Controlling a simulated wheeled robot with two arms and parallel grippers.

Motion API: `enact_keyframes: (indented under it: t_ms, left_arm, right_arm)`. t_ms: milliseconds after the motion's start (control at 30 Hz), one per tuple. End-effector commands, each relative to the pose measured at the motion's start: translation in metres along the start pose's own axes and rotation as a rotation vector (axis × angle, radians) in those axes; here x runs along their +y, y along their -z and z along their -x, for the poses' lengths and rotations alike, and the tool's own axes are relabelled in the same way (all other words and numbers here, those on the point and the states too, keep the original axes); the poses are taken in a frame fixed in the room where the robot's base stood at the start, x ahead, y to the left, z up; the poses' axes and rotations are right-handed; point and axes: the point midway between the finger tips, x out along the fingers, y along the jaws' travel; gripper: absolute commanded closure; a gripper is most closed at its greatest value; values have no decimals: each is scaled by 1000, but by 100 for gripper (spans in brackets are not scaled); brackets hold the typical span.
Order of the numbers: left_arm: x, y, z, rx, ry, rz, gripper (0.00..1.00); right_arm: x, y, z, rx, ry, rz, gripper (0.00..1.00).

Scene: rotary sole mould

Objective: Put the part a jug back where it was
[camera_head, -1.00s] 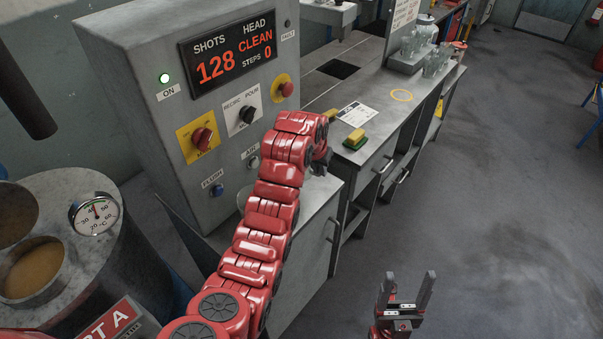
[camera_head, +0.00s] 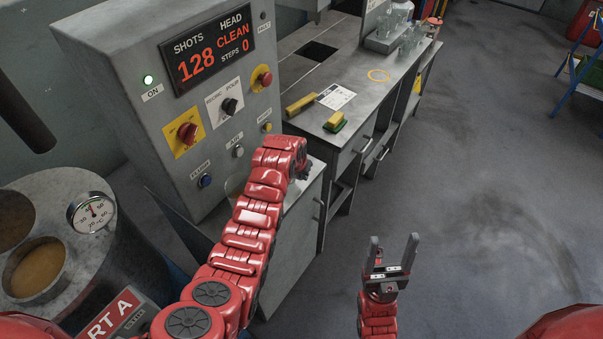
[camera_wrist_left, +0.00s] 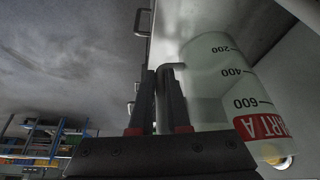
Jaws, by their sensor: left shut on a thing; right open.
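The part A jug (camera_wrist_left: 222,75) is a clear, graduated vessel with a red PART A label, large in the left wrist view. My left gripper (camera_wrist_left: 160,85) is shut on the jug at its handle, beside the body. In the head view my left gripper (camera_head: 303,172) is mostly hidden at the end of my red arm, in front of the machine cabinet. A sliver of the jug (camera_head: 234,186) shows behind the arm; the rest is hidden. My right gripper (camera_head: 393,254) is open and empty above the floor at lower right.
The control cabinet (camera_head: 120,100) and PART A drum (camera_head: 60,195) stand left.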

Motion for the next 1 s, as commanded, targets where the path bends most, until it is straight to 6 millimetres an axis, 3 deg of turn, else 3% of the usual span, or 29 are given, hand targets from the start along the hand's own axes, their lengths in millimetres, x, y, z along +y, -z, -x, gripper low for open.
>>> enact_keyframes:
  t_ms: [133, 167, 300, 733, 1000]
  left_arm:
    - [0, -2, -4, 0, 0, 0, 100]
    - [0, -1, -3, 0, 0, 0, 82]
    - [0, -1, -2, 0, 0, 0, 57]
    - [0, 0, 2, 1, 0, 0, 56]
    - [0, -1, 28, 3, 1, 0, 56]
  right_arm:
    - [0, -1, 4, 0, 0, 0, 31]
    - [0, -1, 3, 0, 0, 0, 31]
    - [0, 0, 3, 0, 0, 0, 31]
    - [0, 0, 2, 0, 0, 0, 31]
    - [-1, -3, 15, 0, 0, 0, 31]
